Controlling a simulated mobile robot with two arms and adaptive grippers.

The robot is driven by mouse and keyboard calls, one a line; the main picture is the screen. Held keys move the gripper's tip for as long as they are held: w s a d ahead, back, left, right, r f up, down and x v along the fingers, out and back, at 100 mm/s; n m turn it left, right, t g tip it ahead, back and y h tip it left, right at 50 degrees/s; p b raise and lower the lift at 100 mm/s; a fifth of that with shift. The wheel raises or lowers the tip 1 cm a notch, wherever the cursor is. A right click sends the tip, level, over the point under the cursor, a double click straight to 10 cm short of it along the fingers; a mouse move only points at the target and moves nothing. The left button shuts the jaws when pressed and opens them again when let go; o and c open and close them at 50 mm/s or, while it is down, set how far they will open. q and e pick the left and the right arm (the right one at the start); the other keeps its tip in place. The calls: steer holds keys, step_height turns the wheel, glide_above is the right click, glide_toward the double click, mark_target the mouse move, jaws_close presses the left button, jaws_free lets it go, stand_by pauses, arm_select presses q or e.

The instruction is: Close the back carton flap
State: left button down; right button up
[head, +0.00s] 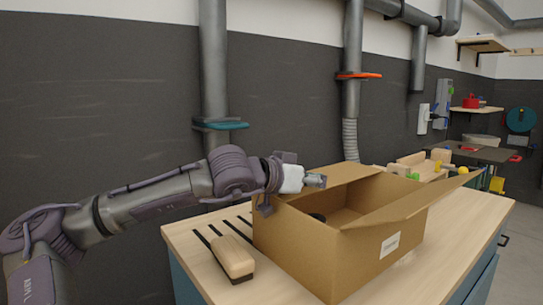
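An open brown carton (330,262) stands on the wooden workbench, with a white label on its front right side. A flap on its right side (425,200) sticks outward and up to the right. A short back flap (346,173) stands up at the far edge. My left gripper (316,180) is at the carton's back left rim, close to the back flap; I cannot tell whether it touches it. Its fingers are small and partly hidden, so their opening is unclear. A dark round thing (317,216) shows inside the carton. My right gripper is out of view.
A wooden-backed brush (232,257) lies on the workbench (188,250) left of the carton, near dark slots. Wooden pieces and a green block (414,176) are behind the carton. Grey pipes (214,75) run down the wall behind. The bench's right front is clear.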

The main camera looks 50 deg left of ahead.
arm_select(q)
step_height(320, 180, up, 4)
steer(key=shift+r+p, duration=0.1)
steer(key=shift+p, duration=1)
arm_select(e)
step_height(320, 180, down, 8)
arm_select(q)
steer(key=b+v, duration=0.2)
steer(key=b, duration=0.1)
steer(key=b+v, duration=0.1)
steer(key=v, duration=0.1)
steer(key=shift+s+f, duration=0.15)
steer(key=shift+f, duration=0.15)
steer(key=shift+s+a+r+b, duration=0.1)
steer(key=shift+s+r+b, duration=0.1)
steer(key=shift+s+b, duration=0.45)
steer(key=v, duration=0.3)
steer(key=shift+s+r+b, duration=0.2)
steer(key=shift+s+b, duration=0.05)
steer(key=shift+b, duration=0.1)
steer(key=shift+s+r, duration=0.1)
steer(key=shift+s, duration=0.35)
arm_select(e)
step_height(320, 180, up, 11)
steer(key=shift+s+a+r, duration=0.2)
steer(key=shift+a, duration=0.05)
